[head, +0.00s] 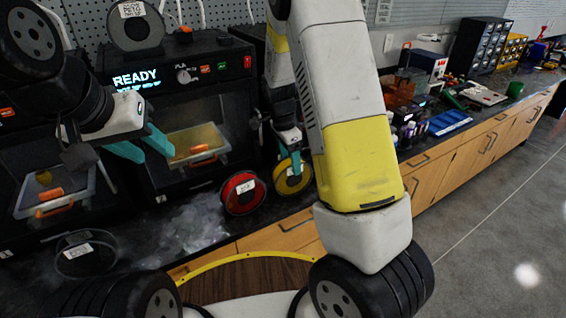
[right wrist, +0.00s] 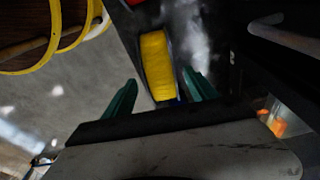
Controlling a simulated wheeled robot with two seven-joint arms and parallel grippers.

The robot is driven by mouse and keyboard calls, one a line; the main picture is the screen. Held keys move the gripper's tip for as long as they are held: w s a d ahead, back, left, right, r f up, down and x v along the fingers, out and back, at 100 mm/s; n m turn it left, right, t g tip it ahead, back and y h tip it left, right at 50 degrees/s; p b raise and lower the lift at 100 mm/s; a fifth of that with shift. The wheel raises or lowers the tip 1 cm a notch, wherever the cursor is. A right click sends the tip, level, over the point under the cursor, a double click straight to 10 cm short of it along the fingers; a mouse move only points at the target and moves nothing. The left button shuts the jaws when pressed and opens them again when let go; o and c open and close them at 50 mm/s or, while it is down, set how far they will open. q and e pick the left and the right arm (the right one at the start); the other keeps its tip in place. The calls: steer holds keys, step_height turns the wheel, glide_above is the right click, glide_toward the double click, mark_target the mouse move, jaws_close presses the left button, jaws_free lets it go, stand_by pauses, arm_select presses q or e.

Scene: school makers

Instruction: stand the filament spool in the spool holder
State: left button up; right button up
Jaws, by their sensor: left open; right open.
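A yellow filament spool (head: 293,179) stands upright on the dark counter, right of a red spool (head: 243,193). My right gripper (head: 290,157) is open above the yellow spool and reaches down toward it. In the right wrist view the yellow spool (right wrist: 157,66) lies between and beyond the two teal fingers (right wrist: 160,80), with no grip on it. My left gripper (head: 143,148) is open and empty in front of the lit machine at left. I cannot clearly make out the spool holder; my right arm covers part of the counter.
Machines with orange-handled trays (head: 197,150) line the back of the counter. A grey spool (head: 136,25) is on top of one. A dark spool (head: 85,253) is at the lower left. Bins and tools, including a blue tray (head: 449,122), fill the right-hand counter.

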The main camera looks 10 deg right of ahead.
mark_target(292, 177)
steer(key=f, duration=0.3)
steer(key=d+f, duration=0.1)
steer(key=f, duration=0.1)
steer(key=shift+w+f, duration=0.1)
steer(key=shift+w, duration=0.15)
steer(key=shift+c, duration=0.3)
steer(key=shift+d, duration=0.1)
jaws_close()
